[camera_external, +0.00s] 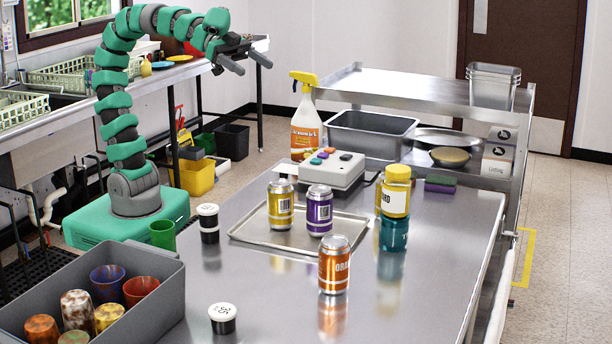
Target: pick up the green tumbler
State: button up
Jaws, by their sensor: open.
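The green tumbler (162,235) stands at the left edge of the steel table, next to a small black jar with a white lid (208,223). Its lower part is partly hidden by the grey bin. My gripper (248,64) is open and empty, high above and to the right of the tumbler, well apart from it. The gripper's fingers point right and slightly down.
A grey bin (172,312) of several tumblers is at front left. Yellow (280,205) and purple (319,211) cans stand on a tray (245,236). An orange can (334,266), yellow-lidded jar (396,192) and second black jar (222,319) stand nearby. The front right table is clear.

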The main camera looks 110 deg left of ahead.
jog(key=s+d+f+m+g+h+b, duration=0.15)
jog(key=d+f+b, duration=0.35)
jog(key=f, duration=0.6)
jog(key=m+g+h+b, duration=0.4)
jog(key=m+h+b, duration=0.2)
jog(key=m+b, duration=0.1)
send_near(160, 223)
jog(key=shift+n, duration=0.25)
jog(key=shift+p+x, duration=1.35)
jog(key=shift+x, duration=3.3)
jog(key=shift+w+b+x, duration=0.2)
jog(key=shift+b+x, duration=0.9)
jog(key=shift+x, duration=1.55)
jog(key=shift+a+r, duration=0.1)
jog(key=c, duration=1.1)
jog(key=shift+r, duration=0.2)
